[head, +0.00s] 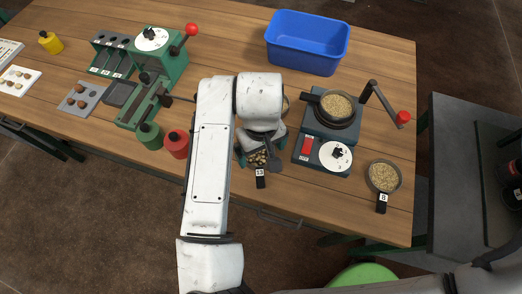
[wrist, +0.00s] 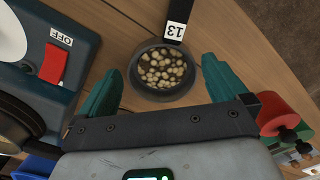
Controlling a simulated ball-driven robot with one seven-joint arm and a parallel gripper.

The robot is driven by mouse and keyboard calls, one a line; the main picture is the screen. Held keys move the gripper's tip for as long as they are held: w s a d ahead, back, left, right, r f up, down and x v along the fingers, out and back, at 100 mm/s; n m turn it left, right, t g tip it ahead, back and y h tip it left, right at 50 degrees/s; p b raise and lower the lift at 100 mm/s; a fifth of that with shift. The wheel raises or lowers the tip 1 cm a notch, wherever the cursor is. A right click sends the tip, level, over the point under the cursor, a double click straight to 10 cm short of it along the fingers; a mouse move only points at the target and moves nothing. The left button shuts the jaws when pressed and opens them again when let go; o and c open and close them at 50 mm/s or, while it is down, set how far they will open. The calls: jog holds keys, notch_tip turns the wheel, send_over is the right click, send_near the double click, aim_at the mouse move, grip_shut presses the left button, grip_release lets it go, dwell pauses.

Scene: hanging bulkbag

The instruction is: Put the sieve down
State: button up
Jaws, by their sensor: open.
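A round dark sieve (wrist: 161,72) full of pale and brown lumps sits on the wooden table in the wrist view, its black handle tagged 13 pointing away. In the head view this sieve (head: 258,159) is partly hidden under my arm. My gripper (wrist: 162,68) is open, with one teal finger on each side of the sieve and a visible gap to both. A second sieve (head: 383,176), tagged 8 and holding fine tan grain, lies at the table's right. A third (head: 337,104), with similar grain, sits on the dark blue machine.
The dark blue machine (head: 323,135) with red switch and crank stands right of my gripper. A blue tub (head: 307,41) is at the back. A red weight (head: 176,143) and green machine (head: 157,75) stand to the left.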

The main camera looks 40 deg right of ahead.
aim_at(261, 160)
notch_tip(261, 160, up, 10)
jog(key=shift+r, duration=0.2)
